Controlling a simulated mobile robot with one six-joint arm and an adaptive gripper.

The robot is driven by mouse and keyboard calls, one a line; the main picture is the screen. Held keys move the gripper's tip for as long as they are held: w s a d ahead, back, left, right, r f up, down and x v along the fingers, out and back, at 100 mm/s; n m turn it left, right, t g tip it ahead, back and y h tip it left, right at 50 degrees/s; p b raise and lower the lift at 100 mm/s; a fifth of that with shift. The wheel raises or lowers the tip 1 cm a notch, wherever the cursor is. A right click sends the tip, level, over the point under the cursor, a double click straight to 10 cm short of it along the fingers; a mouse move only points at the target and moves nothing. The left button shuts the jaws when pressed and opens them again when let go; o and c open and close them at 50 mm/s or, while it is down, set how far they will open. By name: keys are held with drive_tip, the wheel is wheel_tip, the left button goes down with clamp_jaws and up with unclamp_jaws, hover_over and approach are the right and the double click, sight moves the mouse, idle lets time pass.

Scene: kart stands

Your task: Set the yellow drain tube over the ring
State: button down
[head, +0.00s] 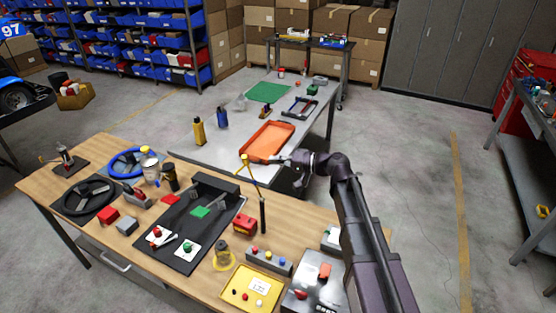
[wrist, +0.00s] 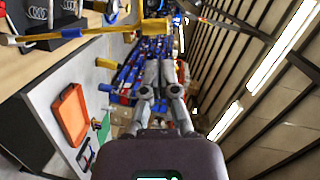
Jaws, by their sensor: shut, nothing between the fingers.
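A thin upright yellow tube (head: 254,180) rises from a dark post (head: 262,216) on the wooden bench and has a yellow top end. It also shows in the wrist view (wrist: 40,37), lying sideways at upper left, apart from my fingers. A yellow loop (head: 222,266) lies on the bench around the foot of a small dark-topped item. I cannot tell for certain which of these is the drain tube or the ring. My gripper (head: 280,159) is shut and empty, in the air just right of the yellow top end. Its fingers (wrist: 161,72) also show in the wrist view.
The wooden bench (head: 40,184) holds steering wheels, a black tray (head: 180,257), a yellow tray (head: 240,279) and a button box (head: 268,261). A grey table (head: 205,159) behind bears an orange tray (head: 267,141). Open floor lies to the right.

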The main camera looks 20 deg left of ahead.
drive_tip(key=a+f, duration=0.1)
drive_tip(key=a, duration=0.6)
drive_tip(key=shift+s+b, duration=0.25)
drive_tip(key=shift+b, duration=0.1)
